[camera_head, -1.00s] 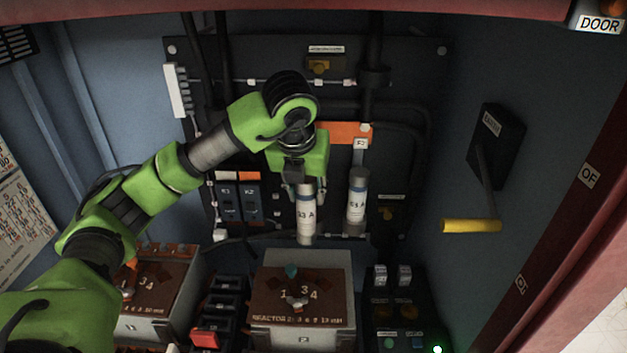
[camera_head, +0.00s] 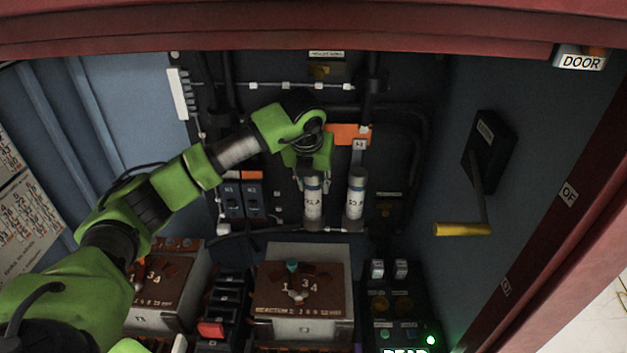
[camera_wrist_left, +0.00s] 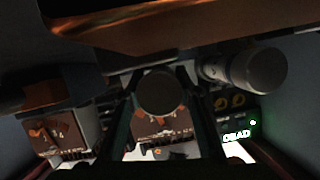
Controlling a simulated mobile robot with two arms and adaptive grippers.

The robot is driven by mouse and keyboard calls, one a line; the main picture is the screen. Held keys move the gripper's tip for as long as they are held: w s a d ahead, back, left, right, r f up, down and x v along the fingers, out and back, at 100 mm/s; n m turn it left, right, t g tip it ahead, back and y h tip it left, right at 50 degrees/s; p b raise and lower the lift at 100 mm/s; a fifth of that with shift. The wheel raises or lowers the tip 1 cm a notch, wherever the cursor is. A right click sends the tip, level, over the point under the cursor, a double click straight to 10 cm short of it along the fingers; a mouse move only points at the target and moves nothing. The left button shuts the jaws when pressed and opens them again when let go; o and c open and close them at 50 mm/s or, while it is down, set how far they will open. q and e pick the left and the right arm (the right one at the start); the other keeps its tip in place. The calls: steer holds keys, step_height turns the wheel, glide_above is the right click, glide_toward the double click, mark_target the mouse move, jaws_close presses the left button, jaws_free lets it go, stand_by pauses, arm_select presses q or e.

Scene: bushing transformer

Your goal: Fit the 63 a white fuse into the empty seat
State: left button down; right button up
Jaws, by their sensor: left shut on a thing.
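My left gripper (camera_head: 313,186) is shut on the upper part of a white fuse (camera_head: 313,205), which stands about upright in front of the back panel. The fuse's lower end is close to the panel's lower fittings; I cannot tell whether it touches a seat. Its dark round end cap (camera_wrist_left: 159,92) shows between the fingers in the left wrist view. A second white fuse (camera_head: 355,200) with a grey cap stands just to the right, apart from the held one; it also shows in the left wrist view (camera_wrist_left: 247,72). My right gripper is not in view.
An orange plate (camera_head: 349,134) is above the fuses. Two blue-grey breakers (camera_head: 242,200) are close on the left. A brown-topped reactor box (camera_head: 302,295) stands below. A yellow-handled lever (camera_head: 463,229) juts from the right wall. A lit "DEAD" sign (camera_head: 405,350) is at the bottom.

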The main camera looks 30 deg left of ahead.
mark_target(312, 199)
arm_select(q)
steer(key=c, duration=1.5)
jaws_free()
steer(key=shift+s+d, duration=0.1)
steer(key=shift+r, duration=0.15)
steer(key=shift+s+r+b, duration=0.15)
steer(key=shift+r+b, duration=0.2)
steer(key=b+v, duration=0.1)
steer(key=v, duration=0.4)
steer(key=shift+r+b, duration=0.15)
steer(key=shift+b, duration=0.2)
steer(key=shift+s+d+r, duration=0.1)
steer(key=shift+s+r, duration=0.15)
steer(key=shift+r, duration=0.3)
